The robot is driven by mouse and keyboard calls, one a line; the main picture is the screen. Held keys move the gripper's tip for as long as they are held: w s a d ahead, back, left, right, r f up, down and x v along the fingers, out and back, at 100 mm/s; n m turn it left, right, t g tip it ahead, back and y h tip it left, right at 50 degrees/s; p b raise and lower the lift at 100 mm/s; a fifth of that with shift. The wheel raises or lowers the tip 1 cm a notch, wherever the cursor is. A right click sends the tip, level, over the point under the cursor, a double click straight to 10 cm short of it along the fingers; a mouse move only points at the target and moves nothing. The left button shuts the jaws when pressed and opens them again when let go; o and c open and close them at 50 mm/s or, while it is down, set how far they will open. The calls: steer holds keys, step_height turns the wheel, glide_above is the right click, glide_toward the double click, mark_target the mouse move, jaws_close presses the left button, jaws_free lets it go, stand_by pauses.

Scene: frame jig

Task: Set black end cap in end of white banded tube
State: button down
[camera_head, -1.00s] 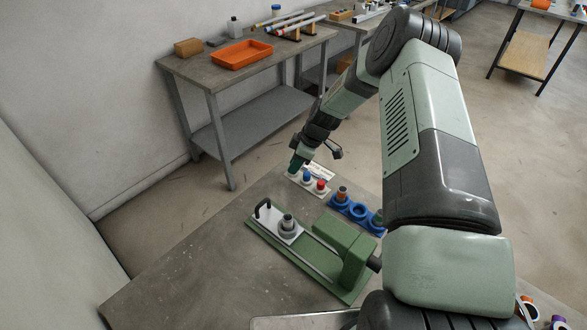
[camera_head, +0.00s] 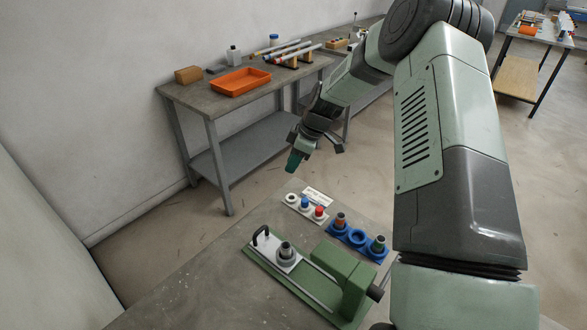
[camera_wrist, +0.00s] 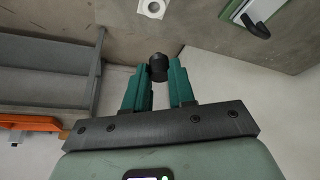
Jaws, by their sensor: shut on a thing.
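My gripper (camera_head: 292,161) is shut on a small black end cap (camera_wrist: 157,67), which sits between the green fingertips in the wrist view. In the head view the gripper hangs in the air beyond the far corner of the near bench, and the cap is too small to make out. A short grey tube (camera_head: 286,248) stands upright in a grey collar on the green jig (camera_head: 262,266). I cannot make out a white band on it. Two more short upright tubes, one with an orange top (camera_head: 340,219) and one with a green top (camera_head: 378,243), stand in the blue holder (camera_head: 357,238).
A white cap tray (camera_head: 298,208) has an open socket, a blue cap (camera_head: 305,202) and a red cap (camera_head: 319,211). The jig has a black handle (camera_head: 262,235). A side table behind carries an orange tray (camera_head: 241,81) and long tubes (camera_head: 292,56). The bench's left side is bare.

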steer(key=shift+r, duration=0.45)
steer(key=s+a+r+n+g, duration=0.1)
steer(key=s+a+n, duration=0.15)
steer(key=s, duration=0.85)
steer(key=s+a+n+g, duration=0.1)
steer(key=s+n, duration=0.3)
steer(key=s, duration=0.6)
steer(key=shift+m, duration=0.25)
steer(key=shift+s+d+f, duration=0.1)
steer(key=shift+f, duration=1.15)
steer(key=shift+s+d+f, duration=0.1)
steer(key=shift+f, duration=1.1)
steer(key=shift+f, duration=0.2)
steer(key=shift+w+f, duration=0.1)
steer(key=shift+f, duration=0.4)
